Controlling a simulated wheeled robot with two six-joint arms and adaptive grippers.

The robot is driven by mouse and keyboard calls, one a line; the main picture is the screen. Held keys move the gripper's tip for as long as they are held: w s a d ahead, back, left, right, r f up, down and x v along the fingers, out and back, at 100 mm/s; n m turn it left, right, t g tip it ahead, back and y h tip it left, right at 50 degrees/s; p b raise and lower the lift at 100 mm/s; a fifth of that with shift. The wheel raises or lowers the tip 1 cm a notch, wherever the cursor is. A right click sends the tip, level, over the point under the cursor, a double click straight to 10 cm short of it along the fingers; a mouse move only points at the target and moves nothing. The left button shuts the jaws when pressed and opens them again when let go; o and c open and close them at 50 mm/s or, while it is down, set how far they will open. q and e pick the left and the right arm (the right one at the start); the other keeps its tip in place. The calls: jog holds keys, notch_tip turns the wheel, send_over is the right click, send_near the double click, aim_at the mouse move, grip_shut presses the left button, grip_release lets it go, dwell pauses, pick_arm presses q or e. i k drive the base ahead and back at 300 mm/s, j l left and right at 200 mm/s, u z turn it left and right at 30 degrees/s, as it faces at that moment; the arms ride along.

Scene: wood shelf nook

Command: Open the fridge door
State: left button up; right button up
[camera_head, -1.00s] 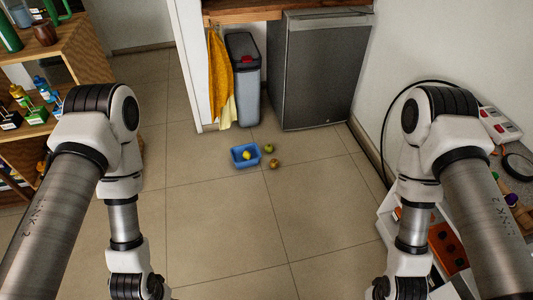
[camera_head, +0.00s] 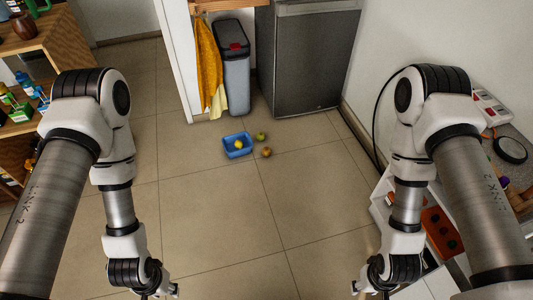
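My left gripper (camera_head: 172,291) shows only in part at the bottom edge, left of centre, far from the fridge. My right gripper (camera_head: 358,288) also shows only in part at the bottom edge, right of centre, well short of the fridge. The fingers of both are too small and cut off to tell whether they are open.
A grey bin (camera_head: 234,70) and a yellow cloth (camera_head: 209,65) are left of the fridge. A blue basket (camera_head: 237,147) and loose fruit (camera_head: 266,152) lie on the floor before it. Shelves (camera_head: 75,40) stand left; a cluttered white unit (camera_head: 384,187) stands right.

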aim_at(315, 39)
jog(key=i+j, duration=0.15)
jog(key=i, duration=0.4)
jog(key=i+j, duration=0.1)
jog(key=i, duration=0.45)
